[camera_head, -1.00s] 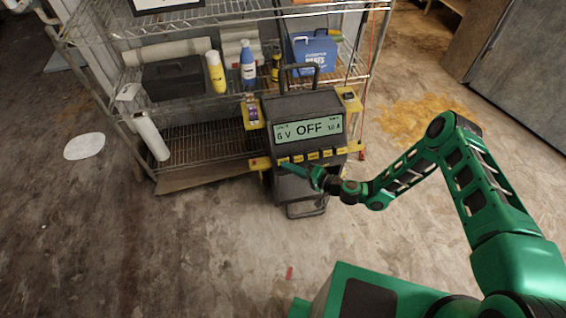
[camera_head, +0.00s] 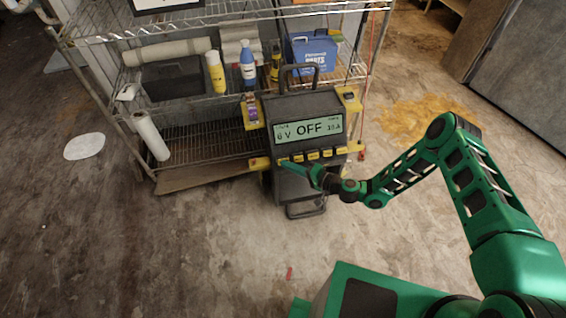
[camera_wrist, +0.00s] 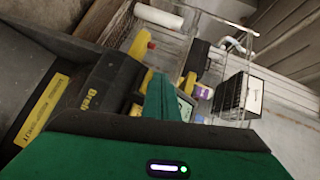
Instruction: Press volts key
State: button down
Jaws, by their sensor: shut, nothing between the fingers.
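The battery charger (camera_head: 300,105) is a dark upright unit with a handle, standing in front of the wire shelf. Its display (camera_head: 309,128) reads "6 V", "OFF" and "10 A". A row of yellow keys (camera_head: 313,155) runs below the display; the labels are too small to read. My gripper (camera_head: 284,164) is shut and empty, with its tip at the left end of the key row. It covers the leftmost key area, and I cannot tell whether it touches. In the wrist view, the gripper (camera_wrist: 160,95) points at the charger's dark front, and part of the display (camera_wrist: 185,108) shows beside it.
A wire shelf (camera_head: 205,137) stands behind the charger, holding a blue box (camera_head: 315,55), a yellow bottle (camera_head: 215,72) and a blue bottle (camera_head: 247,65). A white roll (camera_head: 151,137) leans at its left. The concrete floor in front (camera_head: 190,250) is mostly clear.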

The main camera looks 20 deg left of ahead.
jog(key=shift+w+a+f, duration=0.2)
jog(key=shift+w, duration=0.1)
dwell(0.5)
dwell(0.4)
jog(key=shift+s+d+r, duration=0.4)
jog(key=shift+s+r, duration=0.05)
jog(key=shift+s, duration=0.15)
jog(key=shift+s+d+r, duration=0.35)
jog(key=shift+s+r, duration=0.1)
jog(key=shift+s, duration=0.15)
jog(key=shift+s+d+r, duration=0.4)
jog(key=shift+s+r, duration=0.05)
jog(key=shift+s, duration=0.2)
jog(key=shift+s+d+r, duration=0.35)
jog(key=shift+s+r, duration=0.1)
jog(key=shift+s, duration=0.15)
jog(key=shift+w, duration=0.1)
